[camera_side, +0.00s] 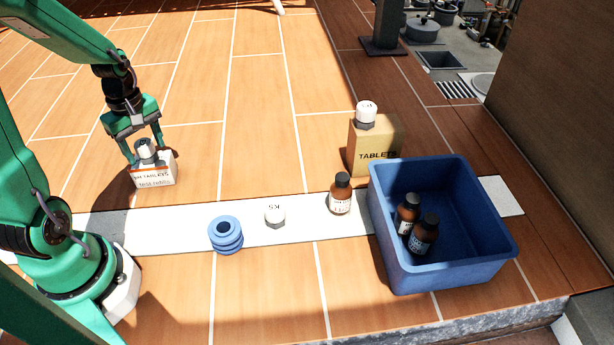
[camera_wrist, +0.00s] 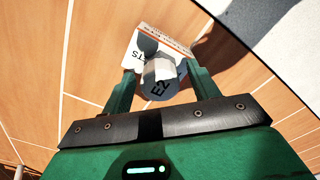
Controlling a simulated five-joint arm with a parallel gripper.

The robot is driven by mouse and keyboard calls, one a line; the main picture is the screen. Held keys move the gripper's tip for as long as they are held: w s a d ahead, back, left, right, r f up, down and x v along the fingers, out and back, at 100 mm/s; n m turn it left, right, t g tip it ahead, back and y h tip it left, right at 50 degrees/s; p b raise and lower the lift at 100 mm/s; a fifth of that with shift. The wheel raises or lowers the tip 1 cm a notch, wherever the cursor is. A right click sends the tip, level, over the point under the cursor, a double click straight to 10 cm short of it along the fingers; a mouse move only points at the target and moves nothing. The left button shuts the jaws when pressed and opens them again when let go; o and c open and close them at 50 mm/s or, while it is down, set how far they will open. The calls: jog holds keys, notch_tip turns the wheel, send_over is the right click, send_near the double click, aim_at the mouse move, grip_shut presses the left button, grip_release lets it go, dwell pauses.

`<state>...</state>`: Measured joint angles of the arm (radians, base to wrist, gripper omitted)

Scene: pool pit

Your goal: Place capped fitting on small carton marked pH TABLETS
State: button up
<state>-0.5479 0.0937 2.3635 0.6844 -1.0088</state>
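The small carton (camera_side: 156,176) marked pH TABLETS is white with an orange band and stands on the tiles at left. A capped fitting (camera_side: 146,152) with a pale cap and grey body sits on its top. In the wrist view, the fitting's cap (camera_wrist: 160,84) reads E2, and the carton (camera_wrist: 146,45) shows just beyond it. My gripper (camera_side: 145,155) is lowered around the fitting, one finger on each side. In the wrist view, narrow gaps show between the fingers (camera_wrist: 160,80) and the fitting, so my gripper looks open. The fitting's underside is hidden.
A blue crate (camera_side: 445,277) holding brown bottles stands at right. A taller tan carton (camera_side: 376,150) has another capped fitting (camera_side: 366,113) on top. Tiles behind are clear.

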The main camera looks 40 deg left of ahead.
aim_at(143, 143)
jog(key=shift+r, duration=0.1)
notch_tip(143, 143, up, 12)
dwell(1.0)
dwell(0.5)
jog(key=s+d+r+m+t, duration=0.1)
jog(key=d+r+m+t, duration=0.1)
jog(key=d+m, duration=0.5)
jog(key=s+d+r+m+t, duration=0.2)
jog(key=d+m+t, duration=0.1)
jog(key=d+m, duration=0.5)
jog(key=shift+d+r+m+t, duration=0.25)
jog(key=shift+r+m+t, duration=0.1)
jog(key=shift+m, duration=1.05)
